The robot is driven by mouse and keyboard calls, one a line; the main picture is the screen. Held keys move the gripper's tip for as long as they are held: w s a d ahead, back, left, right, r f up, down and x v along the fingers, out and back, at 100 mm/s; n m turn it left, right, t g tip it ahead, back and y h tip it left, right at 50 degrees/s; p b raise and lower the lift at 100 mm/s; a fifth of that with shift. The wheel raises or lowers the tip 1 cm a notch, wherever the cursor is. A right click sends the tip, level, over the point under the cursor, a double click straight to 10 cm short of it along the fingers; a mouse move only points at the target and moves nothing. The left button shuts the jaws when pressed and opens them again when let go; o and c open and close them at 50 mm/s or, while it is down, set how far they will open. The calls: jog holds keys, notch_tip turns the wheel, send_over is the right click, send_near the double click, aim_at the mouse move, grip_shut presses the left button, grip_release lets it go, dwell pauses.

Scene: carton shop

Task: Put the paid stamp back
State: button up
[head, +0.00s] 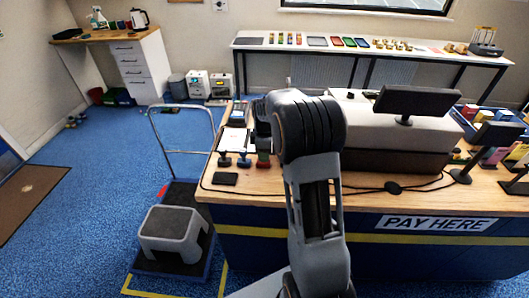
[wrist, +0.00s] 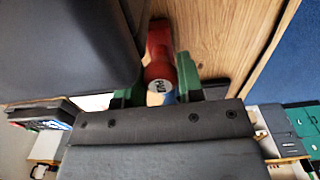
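The paid stamp (wrist: 159,62) is red with a round white cap lettered PAID. In the wrist view it sits between the green fingers of my gripper (wrist: 161,88). The fingers lie close against both its sides, and I see no clear gap. In the head view its red part (head: 263,161) shows low at the counter top, left of my arm, in line with two dark stamps. A dark part of my gripper (head: 263,147) shows just above it; my arm hides some of this spot. I cannot tell whether the stamp touches the wood.
Two dark stamps (head: 224,158) (head: 244,160) stand to the left on the counter (head: 285,183). A black pad (head: 224,179) lies in front of them. The till (head: 385,140) stands close on the right. Cables (head: 350,190) run along the front. A trolley carrying a grey step stool (head: 173,230) stands left.

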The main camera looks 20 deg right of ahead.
jog(key=o, duration=0.4)
notch_tip(320, 180, up, 12)
jog(key=f, duration=0.1)
jog(key=s+a+r+m+t, duration=0.2)
jog(key=s+a+r+m, duration=0.3)
jog(key=s, duration=0.4)
jog(key=s+a+f+m, duration=0.1)
jog(key=s+a+m, duration=0.1)
jog(key=s, duration=0.2)
jog(key=s+a+f+m+t, duration=0.1)
jog(key=s+f+m, duration=0.1)
jog(key=s, duration=0.2)
jog(key=s+a+f+m+t, duration=0.1)
jog(key=s+a+f+m, duration=0.1)
jog(key=s, duration=0.3)
jog(key=shift+a+f+m, duration=0.1)
jog(key=shift+a+m, duration=0.2)
jog(key=shift+m, duration=0.3)
